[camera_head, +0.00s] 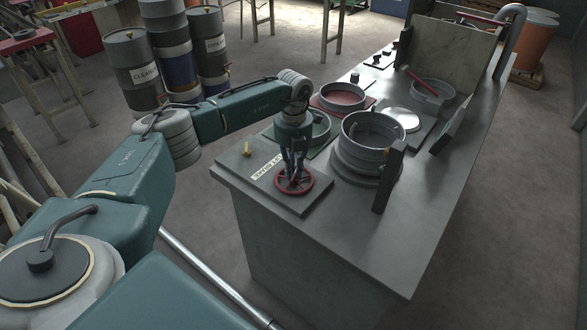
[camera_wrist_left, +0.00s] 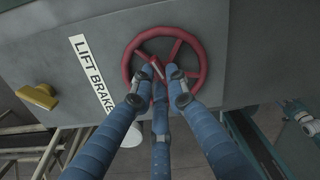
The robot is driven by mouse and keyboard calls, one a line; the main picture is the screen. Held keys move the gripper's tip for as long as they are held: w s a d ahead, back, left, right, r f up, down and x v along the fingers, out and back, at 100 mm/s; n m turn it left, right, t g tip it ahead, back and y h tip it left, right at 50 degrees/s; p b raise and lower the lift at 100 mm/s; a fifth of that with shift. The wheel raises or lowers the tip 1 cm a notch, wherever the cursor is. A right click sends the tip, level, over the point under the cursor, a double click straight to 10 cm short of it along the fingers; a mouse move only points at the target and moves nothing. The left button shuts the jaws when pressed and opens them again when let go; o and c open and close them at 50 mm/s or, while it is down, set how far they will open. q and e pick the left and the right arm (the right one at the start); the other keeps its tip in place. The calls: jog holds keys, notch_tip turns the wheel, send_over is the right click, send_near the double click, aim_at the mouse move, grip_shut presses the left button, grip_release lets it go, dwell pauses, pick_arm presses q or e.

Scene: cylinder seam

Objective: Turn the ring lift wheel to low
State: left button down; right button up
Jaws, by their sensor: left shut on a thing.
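The ring lift wheel is a red spoked handwheel (camera_head: 309,190) lying on the panel at the near left corner of the grey bench. In the left wrist view the wheel (camera_wrist_left: 204,62) fills the upper middle. My left gripper (camera_head: 294,177) points down at the wheel from above. Its blue fingers (camera_wrist_left: 158,85) reach inside the rim and are closed around a spoke near the hub. The hub is partly hidden by the fingertips. My right gripper does not show in either view.
A label reading "LIFT BRAKE" (camera_wrist_left: 92,72) and a yellow lever (camera_wrist_left: 38,96) sit beside the wheel. A grey cylinder (camera_head: 368,150) and a dark upright plate (camera_head: 387,180) stand to its right. Several round rings and trays lie farther back. Drums (camera_head: 135,65) stand on the floor behind.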

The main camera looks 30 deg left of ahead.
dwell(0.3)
pick_arm(q)
jog(key=c, duration=1.7)
grip_release()
notch_tip(320, 180, up, 12)
jog(key=shift+s+f, duration=0.1)
